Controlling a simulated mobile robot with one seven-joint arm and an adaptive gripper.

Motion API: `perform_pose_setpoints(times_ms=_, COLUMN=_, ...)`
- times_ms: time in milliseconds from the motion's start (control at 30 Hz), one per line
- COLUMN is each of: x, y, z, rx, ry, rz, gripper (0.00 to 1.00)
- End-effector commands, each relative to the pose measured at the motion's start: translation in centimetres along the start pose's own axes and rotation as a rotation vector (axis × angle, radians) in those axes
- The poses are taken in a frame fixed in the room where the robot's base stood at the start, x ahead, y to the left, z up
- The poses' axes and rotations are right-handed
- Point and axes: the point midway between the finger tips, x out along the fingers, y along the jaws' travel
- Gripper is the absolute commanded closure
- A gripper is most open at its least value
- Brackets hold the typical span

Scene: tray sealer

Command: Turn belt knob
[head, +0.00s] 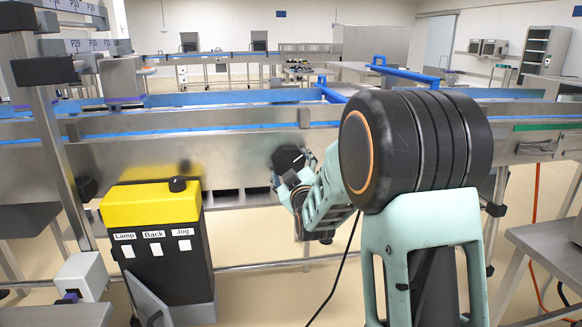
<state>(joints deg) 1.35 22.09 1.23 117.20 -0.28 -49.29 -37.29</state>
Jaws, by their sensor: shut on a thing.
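A dark, many-sided knob (287,158) sits on the steel side of the conveyor (235,160), just left of the picture's middle. My gripper (293,178) is at this knob, shut on it. The gripper's wrist and the large black arm joint lie to the right. The fingertips are small and partly hidden, so their exact contact is hard to see. I cannot tell the knob's turn angle.
A black control box with a yellow top (150,203) stands at the left, with a small black knob (177,184) and switches labelled Lamp, Back and Jog. A steel table (545,245) is at the right. Pale floor lies below the conveyor.

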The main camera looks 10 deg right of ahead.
Motion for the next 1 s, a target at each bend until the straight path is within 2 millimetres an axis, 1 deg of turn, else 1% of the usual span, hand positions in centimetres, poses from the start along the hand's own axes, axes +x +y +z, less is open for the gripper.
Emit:
perform_pose_setpoints(times_ms=600, x=0.00, y=-0.17, z=-0.06, rx=0.570, ry=0.000, rz=0.000, gripper=0.56)
perform_pose_setpoints(times_ms=800, x=0.00, y=-0.17, z=-0.06, rx=0.717, ry=0.000, rz=0.001, gripper=0.56)
perform_pose_setpoints(times_ms=1000, x=0.00, y=-0.21, z=-0.10, rx=0.817, ry=0.000, rz=0.001, gripper=0.56)
